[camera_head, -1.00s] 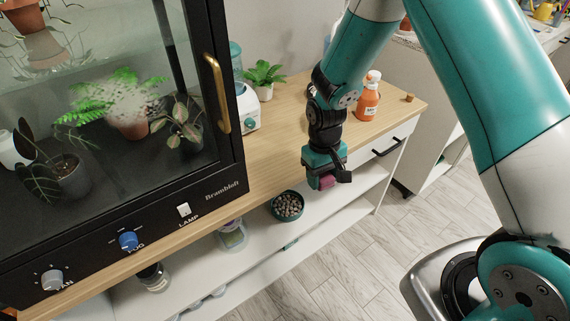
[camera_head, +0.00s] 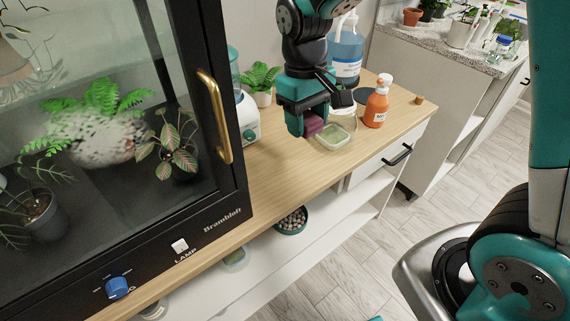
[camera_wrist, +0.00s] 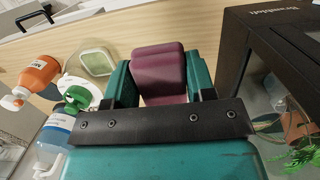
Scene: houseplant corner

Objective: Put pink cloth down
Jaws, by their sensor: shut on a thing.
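The pink cloth (camera_wrist: 160,72) is a small folded, dark pink bundle between the jaws in the wrist view. It also shows under the gripper in the head view (camera_head: 313,125). My gripper (camera_head: 312,122) is shut on the cloth and holds it above the wooden counter top (camera_head: 285,170). The cloth's lower end points down towards the counter, and I cannot tell the exact gap. A clear shallow container with pale green contents (camera_head: 334,137) stands on the counter close behind the gripper.
An orange bottle (camera_head: 376,106) and a large blue-liquid bottle (camera_head: 346,58) stand behind the gripper. A glass plant cabinet (camera_head: 120,130) with a brass handle (camera_head: 214,115) is at left. A potted plant (camera_head: 261,82) stands at the back. The counter's front strip is bare.

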